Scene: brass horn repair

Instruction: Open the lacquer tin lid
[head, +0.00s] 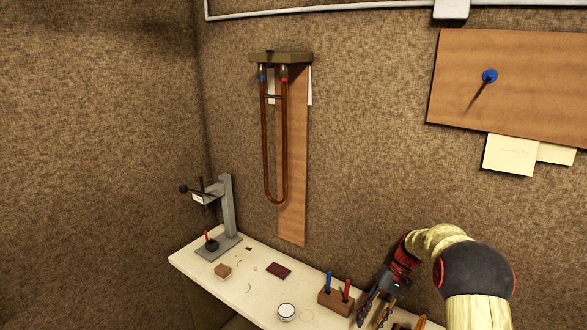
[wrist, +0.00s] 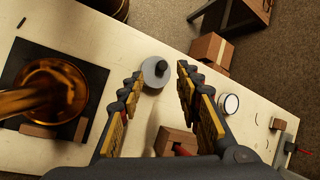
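Nothing is between the pads that I can see as held; the height gap to the tin is hard to tell. In the head view my gripper (head: 374,308) points down over the bench's right part.
A white-topped round container (head: 287,312) also shows in the wrist view (wrist: 230,104). A wooden block (head: 335,301) holds blue and red tools close to my gripper. A clamp stand (head: 222,225) is at the bench's far end.

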